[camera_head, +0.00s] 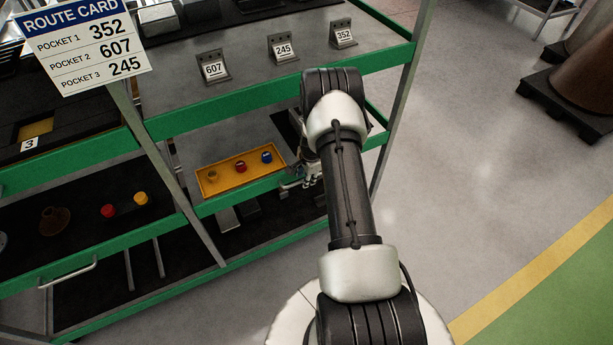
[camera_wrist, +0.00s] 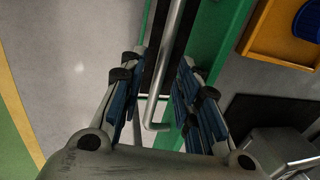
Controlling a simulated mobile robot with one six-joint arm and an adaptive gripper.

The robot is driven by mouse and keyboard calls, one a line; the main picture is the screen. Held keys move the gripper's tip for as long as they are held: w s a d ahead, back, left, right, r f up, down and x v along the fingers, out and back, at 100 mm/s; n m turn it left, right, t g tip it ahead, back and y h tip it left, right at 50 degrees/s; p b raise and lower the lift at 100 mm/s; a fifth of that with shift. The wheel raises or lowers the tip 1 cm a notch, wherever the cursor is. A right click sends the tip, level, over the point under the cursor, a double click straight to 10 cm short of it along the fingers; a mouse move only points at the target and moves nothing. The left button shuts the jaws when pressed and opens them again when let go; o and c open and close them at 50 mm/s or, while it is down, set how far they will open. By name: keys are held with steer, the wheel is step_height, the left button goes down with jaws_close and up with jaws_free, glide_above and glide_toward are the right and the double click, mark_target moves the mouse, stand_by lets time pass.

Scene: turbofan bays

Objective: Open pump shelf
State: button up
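My gripper (camera_wrist: 157,82) is open, with blue-padded fingers on either side of a bright metal bar handle (camera_wrist: 169,62). The handle runs between the fingers along a green shelf edge (camera_wrist: 209,55), and I see a gap on both sides of it. In the head view my gripper (camera_head: 297,180) is at the front right of the middle shelf, beside the yellow tray, mostly hidden behind my arm. No label tells which shelf is the pump shelf.
The yellow tray (camera_head: 212,186) holds several small parts, including red and blue caps. A lower-left shelf has another handle (camera_head: 68,274) and red and yellow caps. Tags 607, 245 and 352 stand on the top shelf (camera_head: 180,90).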

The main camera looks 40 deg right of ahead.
jaws_close()
steer(key=shift+s, duration=0.1)
stand_by(0.6)
